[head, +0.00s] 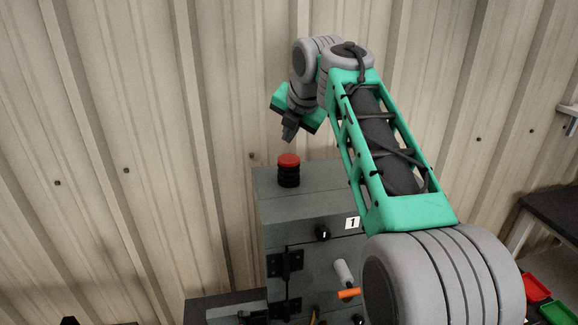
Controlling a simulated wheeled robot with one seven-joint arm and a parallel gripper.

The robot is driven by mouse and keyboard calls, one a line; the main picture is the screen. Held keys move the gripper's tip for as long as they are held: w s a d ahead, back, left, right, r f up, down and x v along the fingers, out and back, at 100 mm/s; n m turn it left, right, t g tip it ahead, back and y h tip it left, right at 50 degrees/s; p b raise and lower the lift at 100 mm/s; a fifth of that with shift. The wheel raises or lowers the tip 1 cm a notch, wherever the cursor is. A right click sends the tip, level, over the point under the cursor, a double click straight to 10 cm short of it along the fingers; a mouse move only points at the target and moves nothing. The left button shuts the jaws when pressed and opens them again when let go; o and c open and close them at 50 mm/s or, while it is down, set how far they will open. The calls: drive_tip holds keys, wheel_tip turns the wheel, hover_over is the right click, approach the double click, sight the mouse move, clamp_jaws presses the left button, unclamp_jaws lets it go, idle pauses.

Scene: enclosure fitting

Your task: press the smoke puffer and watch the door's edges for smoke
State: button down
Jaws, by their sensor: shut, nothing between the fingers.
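The smoke puffer (288,171), a black ribbed bellows with a red top, stands upright on top of a grey enclosure (318,203). My gripper (289,136) is shut and empty, pointing down just above the red top, with a small gap seeming to show between them. The enclosure's door (312,268) is on the front face, with a black hinge (285,263) at its left. My arm hides the door's right part, and its lower edge is out of frame or hidden. No smoke shows at the visible edges.
A black knob (322,233), a label with a 1 (352,223) and a grey handle with an orange end (347,293) are on the enclosure's front. A corrugated wall (120,130) stands close behind. Red (535,289) and green (558,312) trays lie at lower right.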

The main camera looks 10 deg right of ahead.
sight(288, 158)
drive_tip(key=shift+f+b, duration=0.9)
drive_tip(key=shift+f, duration=0.4)
idle(0.9)
drive_tip(key=shift+f+b, duration=0.45)
drive_tip(key=shift+b, duration=0.1)
drive_tip(key=shift+f+b, duration=1.2)
drive_tip(key=shift+f, duration=0.05)
idle(0.7)
idle(0.4)
drive_tip(key=shift+r+p, duration=1.2)
drive_tip(key=shift+r, duration=0.5)
drive_tip(key=shift+r, duration=0.1)
wheel_tip(288, 158, up, 5)
drive_tip(key=p, duration=0.4)
idle(0.3)
